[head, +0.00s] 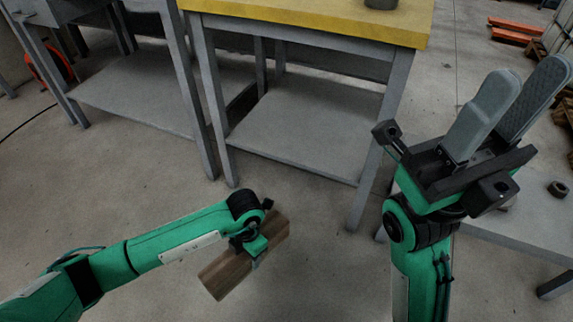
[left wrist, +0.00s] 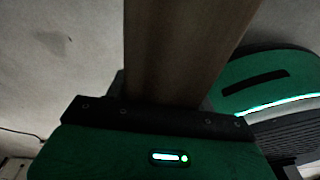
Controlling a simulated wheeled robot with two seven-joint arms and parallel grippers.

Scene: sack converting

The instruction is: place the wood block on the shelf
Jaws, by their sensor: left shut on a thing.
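The wood block (head: 228,273) is a long brown piece held in my left gripper (head: 257,250), above the floor in front of the tables. In the left wrist view the wood block (left wrist: 185,50) stretches away from the gripper's dark edge; the fingertips are hidden there. The lower shelf (head: 300,125) of the yellow-topped table is grey, bare and ahead of my left gripper. Another grey lower shelf (head: 140,95) is under the table at the left. My right gripper (head: 505,110) is raised at the right, its two grey fingers apart with nothing between them.
The yellow tabletop (head: 310,18) has a dark round object (head: 381,3) on it. Grey table legs (head: 213,100) frame the shelf openings. A low grey surface (head: 540,215) at the right carries a small dark ring (head: 558,189). Orange bars (head: 515,30) lie far right. Floor around the block is clear.

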